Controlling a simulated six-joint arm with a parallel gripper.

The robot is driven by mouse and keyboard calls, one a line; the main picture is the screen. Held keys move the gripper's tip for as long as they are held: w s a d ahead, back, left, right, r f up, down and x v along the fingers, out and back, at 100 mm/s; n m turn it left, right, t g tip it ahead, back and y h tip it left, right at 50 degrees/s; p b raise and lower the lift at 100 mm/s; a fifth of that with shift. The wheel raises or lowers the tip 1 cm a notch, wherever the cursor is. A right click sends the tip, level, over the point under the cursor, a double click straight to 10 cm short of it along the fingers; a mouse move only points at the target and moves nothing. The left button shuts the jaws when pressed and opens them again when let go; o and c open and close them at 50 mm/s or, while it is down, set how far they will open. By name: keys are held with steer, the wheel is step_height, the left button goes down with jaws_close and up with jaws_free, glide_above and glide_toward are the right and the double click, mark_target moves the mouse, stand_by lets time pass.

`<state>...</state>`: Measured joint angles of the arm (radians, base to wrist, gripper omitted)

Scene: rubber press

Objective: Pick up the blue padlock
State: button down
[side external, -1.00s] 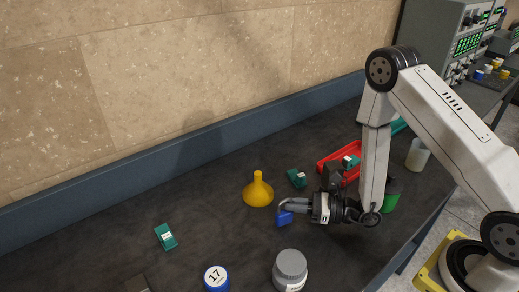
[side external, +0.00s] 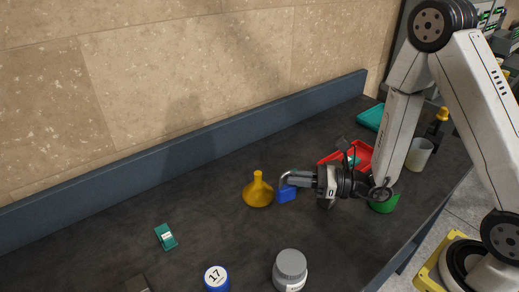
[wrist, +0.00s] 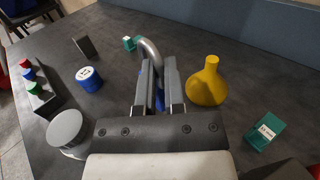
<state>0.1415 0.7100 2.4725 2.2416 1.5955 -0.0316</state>
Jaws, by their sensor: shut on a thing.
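In the wrist view the shackle (wrist: 150,54) rises beyond my gripper (wrist: 159,75). Only a sliver of the blue body (wrist: 160,102) shows between the fingers, the rest being hidden. My gripper is shut on the padlock. Whether the padlock's underside clears the table is hard to tell.
A red tray (side external: 364,150), a green cylinder (side external: 385,203) and a white cup (side external: 419,154) lie to the right.

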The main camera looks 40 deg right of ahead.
steer(key=shift+r, duration=0.2)
steer(key=shift+a, duration=0.15)
stand_by(0.5)
